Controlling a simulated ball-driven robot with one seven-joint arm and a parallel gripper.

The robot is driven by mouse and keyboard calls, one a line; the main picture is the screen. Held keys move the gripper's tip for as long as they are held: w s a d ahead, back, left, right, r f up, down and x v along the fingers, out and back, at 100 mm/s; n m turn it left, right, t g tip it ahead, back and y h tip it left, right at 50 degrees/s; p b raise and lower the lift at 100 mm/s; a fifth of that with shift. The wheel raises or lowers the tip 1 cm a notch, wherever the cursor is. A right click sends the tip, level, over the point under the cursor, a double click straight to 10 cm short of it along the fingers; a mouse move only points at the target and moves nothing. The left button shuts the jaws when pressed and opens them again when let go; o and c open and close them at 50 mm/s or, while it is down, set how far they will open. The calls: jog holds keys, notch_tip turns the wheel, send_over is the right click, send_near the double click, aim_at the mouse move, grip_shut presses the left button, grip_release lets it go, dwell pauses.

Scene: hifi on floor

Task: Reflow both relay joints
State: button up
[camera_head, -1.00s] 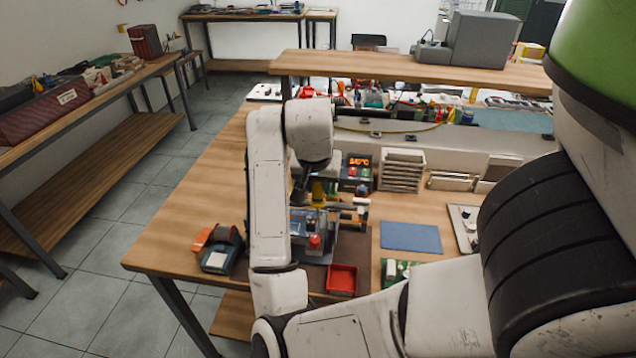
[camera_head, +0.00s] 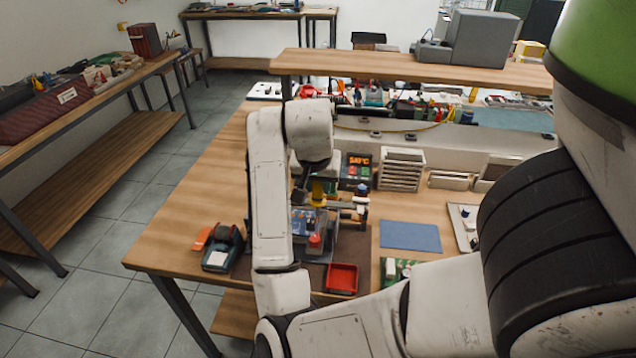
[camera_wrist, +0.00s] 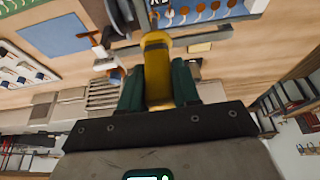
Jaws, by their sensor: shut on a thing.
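My gripper (camera_wrist: 158,85) has green fingers and is shut on a yellow-handled tool (camera_wrist: 157,60), probably the soldering iron. In the head view the yellow handle (camera_head: 318,192) shows below my wrist, above the work fixture. The blue-and-grey fixture (camera_head: 303,222) with a red knob (camera_head: 315,240) sits on a brown mat, partly hidden by my arm. In the wrist view a blue board with several round pads (camera_wrist: 205,12) lies beyond the tool. I cannot make out the relay joints or whether the tip touches anything. The station (camera_head: 357,168) has a lit orange temperature display.
A red tray (camera_head: 342,278) and a green board (camera_head: 397,270) lie in front. A blue pad (camera_head: 410,236) lies to the right. A dark blue-and-red device (camera_head: 221,250) stands on the left. A raised shelf (camera_head: 410,68) crosses the back.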

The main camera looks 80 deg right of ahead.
jog(key=shift+f, duration=0.55)
dwell(3.3)
jog(key=shift+r, duration=0.1)
notch_tip(320, 180, up, 5)
jog(key=p, duration=0.4)
jog(key=shift+f, duration=0.2)
